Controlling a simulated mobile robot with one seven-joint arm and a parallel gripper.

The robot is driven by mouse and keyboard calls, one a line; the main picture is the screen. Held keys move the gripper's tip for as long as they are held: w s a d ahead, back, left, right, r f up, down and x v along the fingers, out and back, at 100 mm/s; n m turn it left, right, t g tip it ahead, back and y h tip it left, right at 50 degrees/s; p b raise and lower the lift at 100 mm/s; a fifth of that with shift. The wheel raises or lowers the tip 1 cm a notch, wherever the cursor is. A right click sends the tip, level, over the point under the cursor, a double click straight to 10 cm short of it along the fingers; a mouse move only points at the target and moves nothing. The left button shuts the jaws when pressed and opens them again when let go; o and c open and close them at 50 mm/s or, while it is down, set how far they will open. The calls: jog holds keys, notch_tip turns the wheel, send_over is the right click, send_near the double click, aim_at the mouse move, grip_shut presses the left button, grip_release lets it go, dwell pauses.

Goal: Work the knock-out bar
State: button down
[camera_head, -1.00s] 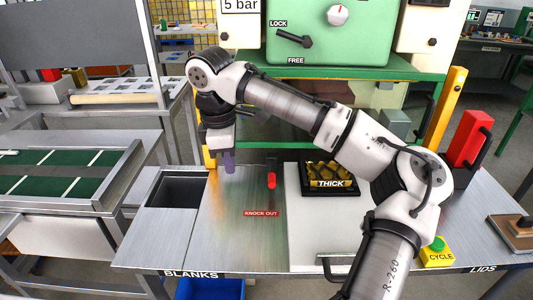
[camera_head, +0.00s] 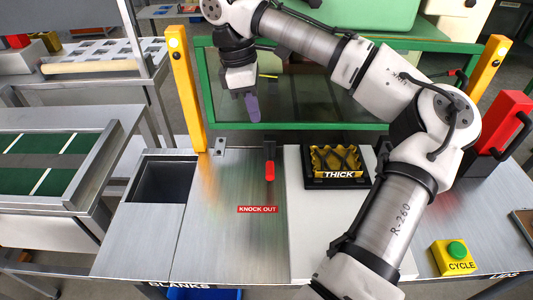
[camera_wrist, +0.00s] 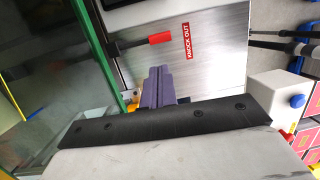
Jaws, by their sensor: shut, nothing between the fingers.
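The knock-out bar (camera_head: 269,163) is a dark rod with a red grip, behind the red KNOCK OUT label (camera_head: 257,209) on the metal bench top. In the wrist view the red-gripped bar (camera_wrist: 146,42) lies just beyond my fingers, with the label (camera_wrist: 186,40) past its red end. My gripper (camera_head: 252,107), with purple fingers, hangs in front of the green-framed guard, up and left of the bar in the head view. Its fingers (camera_wrist: 157,85) are together, hold nothing and are apart from the bar.
The green-framed clear guard (camera_head: 290,126) stands behind the bar between yellow posts (camera_head: 186,95). A black tray marked THICK (camera_head: 338,174) sits to the right of the bar. A square bin opening (camera_head: 163,181) is at left. The yellow CYCLE button box (camera_head: 455,257) is at front right.

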aim_at(267, 170)
jog(key=p+x, duration=0.2)
jog(key=x, duration=1.2)
jog(key=shift+s+f+t+b, duration=0.15)
jog(key=shift+f+t+b, duration=0.25)
jog(key=shift+f+b, duration=0.25)
jog(key=f+t+b, duration=0.1)
jog(key=b, duration=0.1)
jog(key=f+t+b, duration=0.1)
jog(key=shift+s+t+b, duration=0.3)
jog(key=shift+b, duration=0.05)
jog(key=shift+f, duration=0.25)
jog(key=shift+s, duration=0.1)
jog(key=shift+s+f, duration=0.1)
jog(key=shift+f, duration=0.05)
